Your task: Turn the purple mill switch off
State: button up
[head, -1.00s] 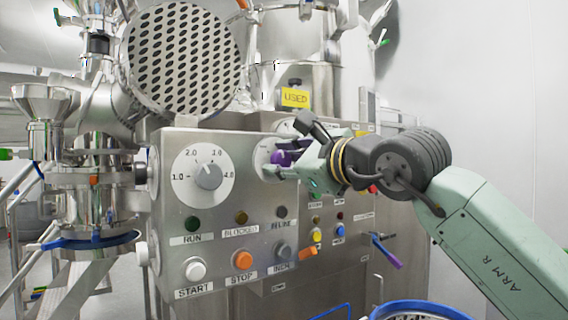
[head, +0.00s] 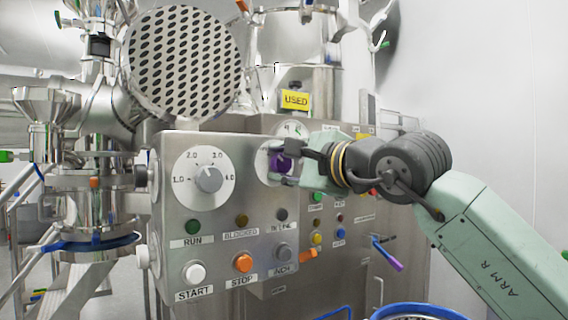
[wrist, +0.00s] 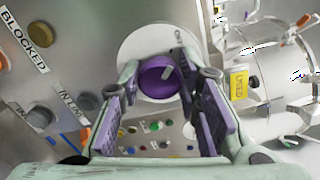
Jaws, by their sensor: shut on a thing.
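The purple mill switch (head: 280,163) is a round knob on a pale dial plate, on the front of the steel control panel. In the wrist view the purple knob (wrist: 157,78) sits between my fingers and bears a light pointer line. Part of the word on the dial plate shows above it, too small to read surely. My gripper (head: 287,166) is shut on the knob, one finger above and one below in the head view. In the wrist view my gripper (wrist: 164,88) has a finger on each side of the knob.
Left of the switch is a grey numbered dial (head: 208,179). Below are the RUN lamp (head: 193,224), a white START button (head: 194,273) and an orange STOP button (head: 243,263). A yellow USED tag (head: 295,100) hangs above. A purple-ended lever (head: 387,254) sticks out lower right.

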dwell(0.3)
jog(key=o, duration=1.1)
jog(key=shift+o, duration=0.2)
jog(key=v, duration=1.2)
